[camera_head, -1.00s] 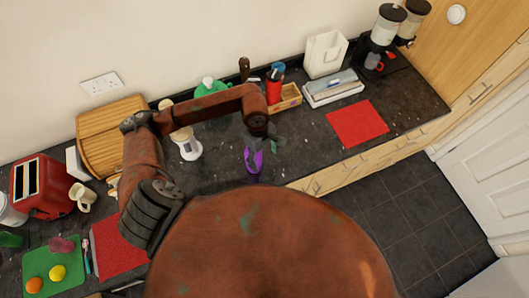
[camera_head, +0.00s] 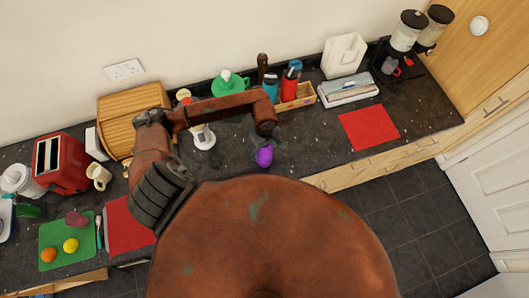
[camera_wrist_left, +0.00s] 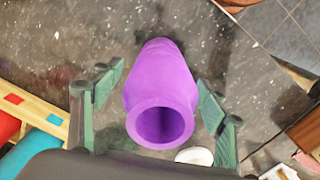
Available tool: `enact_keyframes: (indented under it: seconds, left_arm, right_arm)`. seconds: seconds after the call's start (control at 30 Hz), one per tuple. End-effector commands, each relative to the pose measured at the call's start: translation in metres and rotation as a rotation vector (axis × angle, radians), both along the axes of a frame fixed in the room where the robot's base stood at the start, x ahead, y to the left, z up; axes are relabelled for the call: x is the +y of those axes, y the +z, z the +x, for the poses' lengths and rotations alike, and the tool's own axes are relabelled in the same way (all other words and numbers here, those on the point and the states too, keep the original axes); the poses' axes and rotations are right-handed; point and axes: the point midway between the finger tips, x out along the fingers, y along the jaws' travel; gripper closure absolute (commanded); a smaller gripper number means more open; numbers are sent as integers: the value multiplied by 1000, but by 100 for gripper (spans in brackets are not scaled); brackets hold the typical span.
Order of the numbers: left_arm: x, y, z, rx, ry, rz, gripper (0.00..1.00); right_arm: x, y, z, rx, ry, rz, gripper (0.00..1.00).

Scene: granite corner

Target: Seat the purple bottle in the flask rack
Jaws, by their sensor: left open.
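The purple bottle (camera_head: 264,156) stands on the dark counter near its front edge. In the left wrist view the bottle (camera_wrist_left: 160,95) shows its open mouth towards the camera. My left gripper (camera_head: 267,141) is open above and around it. Its two fingers (camera_wrist_left: 157,98) are on either side of the bottle, with visible gaps. The wooden flask rack (camera_head: 307,98) is behind and to the right of the gripper, with a red bottle (camera_head: 289,86) and a blue bottle (camera_head: 271,87) at it. The rack's edge (camera_wrist_left: 38,112) shows at left in the wrist view. My right gripper is out of view.
A white-and-grey box (camera_head: 347,89) and a red mat (camera_head: 369,127) lie right of the rack. A white-based object (camera_head: 204,138) and a green item (camera_head: 230,83) stand left of it. Clear counter lies between bottle and red mat.

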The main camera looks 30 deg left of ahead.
Motion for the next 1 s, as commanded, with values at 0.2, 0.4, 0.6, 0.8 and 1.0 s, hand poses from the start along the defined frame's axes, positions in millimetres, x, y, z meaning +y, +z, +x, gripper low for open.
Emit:
enact_keyframes:
  seconds: [0.2, 0.4, 0.6, 0.8, 1.0]
  left_arm:
    - [0, 0, 0, 0, 0, 0, 40]
    - [0, 0, 0, 0, 1, -1, 54]
    - [0, 0, 0, 0, 1, -1, 68]
    - [0, 1, 0, 0, 1, -1, 82]
    - [0, 1, 0, -1, 1, -1, 82]
  right_arm:
    - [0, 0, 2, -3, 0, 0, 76]
    - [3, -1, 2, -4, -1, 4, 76]
    - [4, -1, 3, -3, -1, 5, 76]
    - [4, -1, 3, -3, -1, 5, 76]
    - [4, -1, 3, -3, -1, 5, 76]
